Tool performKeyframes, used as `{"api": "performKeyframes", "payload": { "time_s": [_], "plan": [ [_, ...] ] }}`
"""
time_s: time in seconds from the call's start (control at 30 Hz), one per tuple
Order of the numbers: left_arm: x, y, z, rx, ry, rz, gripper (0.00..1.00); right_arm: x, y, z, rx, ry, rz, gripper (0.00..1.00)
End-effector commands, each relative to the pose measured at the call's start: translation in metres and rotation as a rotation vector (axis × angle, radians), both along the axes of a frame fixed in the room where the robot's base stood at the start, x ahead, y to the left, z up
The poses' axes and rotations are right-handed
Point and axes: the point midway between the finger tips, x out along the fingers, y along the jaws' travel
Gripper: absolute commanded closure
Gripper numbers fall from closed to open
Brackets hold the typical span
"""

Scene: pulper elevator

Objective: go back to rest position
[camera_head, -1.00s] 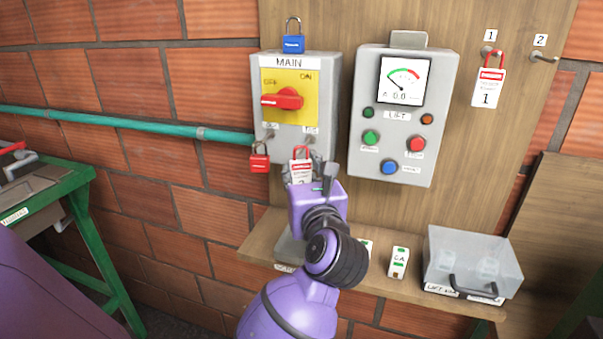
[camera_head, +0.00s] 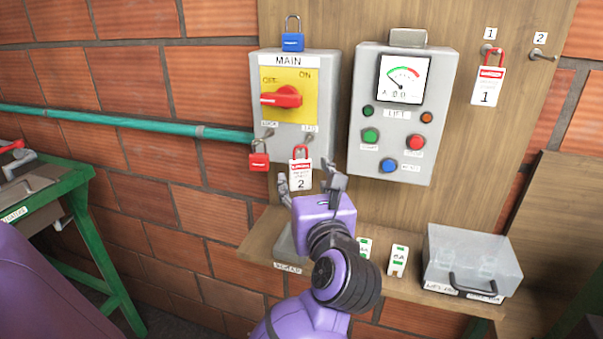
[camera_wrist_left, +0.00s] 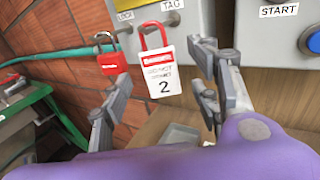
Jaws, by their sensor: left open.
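My left gripper (camera_head: 311,181) is open and empty just below the MAIN box (camera_head: 291,143), its fingers pointing up. Tag 2 (camera_head: 300,174), white with a red hasp, hangs from the box's TAG hook. In the left wrist view tag 2 (camera_wrist_left: 162,73) shows between and beyond the spread fingers (camera_wrist_left: 160,105), apart from them. A red padlock (camera_head: 259,157) hangs at the LOCK hook; it also shows in the left wrist view (camera_wrist_left: 111,60). The red MAIN handle (camera_head: 283,98) points left, towards OFF. My right gripper is out of view.
The LIFT box (camera_head: 394,146) is right of the MAIN box. A blue padlock (camera_head: 293,42) sits on top of the MAIN box. Tag 1 (camera_head: 487,87) hangs from hook 1; hook 2 (camera_head: 543,56) is bare. Below, a wooden shelf (camera_head: 386,286) carries a clear-lidded box (camera_head: 470,256).

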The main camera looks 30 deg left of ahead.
Motion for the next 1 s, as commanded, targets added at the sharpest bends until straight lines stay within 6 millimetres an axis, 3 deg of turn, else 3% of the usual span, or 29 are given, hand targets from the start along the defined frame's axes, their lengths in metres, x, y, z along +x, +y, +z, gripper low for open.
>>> {"api": "performKeyframes", "payload": {
  "time_s": [0.3,0.7,0.77,0.87,0.93,1.0],
  "plan": [
    [-0.046,-0.043,-0.001,-0.002,0.002,0.000,0.44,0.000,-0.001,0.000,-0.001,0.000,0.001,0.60],
    [-0.057,-0.055,0.003,0.015,0.004,-0.004,0.44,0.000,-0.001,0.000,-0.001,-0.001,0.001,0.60],
    [-0.055,-0.057,0.012,0.061,-0.008,-0.016,0.44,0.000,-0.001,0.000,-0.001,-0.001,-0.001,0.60],
    [-0.055,-0.062,0.048,0.259,-0.056,-0.003,0.44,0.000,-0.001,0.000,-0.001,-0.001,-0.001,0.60],
    [-0.055,-0.073,0.081,0.496,-0.083,0.035,0.44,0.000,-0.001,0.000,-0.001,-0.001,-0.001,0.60],
    [-0.055,-0.093,0.099,0.795,-0.059,0.080,0.44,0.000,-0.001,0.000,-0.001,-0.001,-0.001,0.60]
  ]
}}
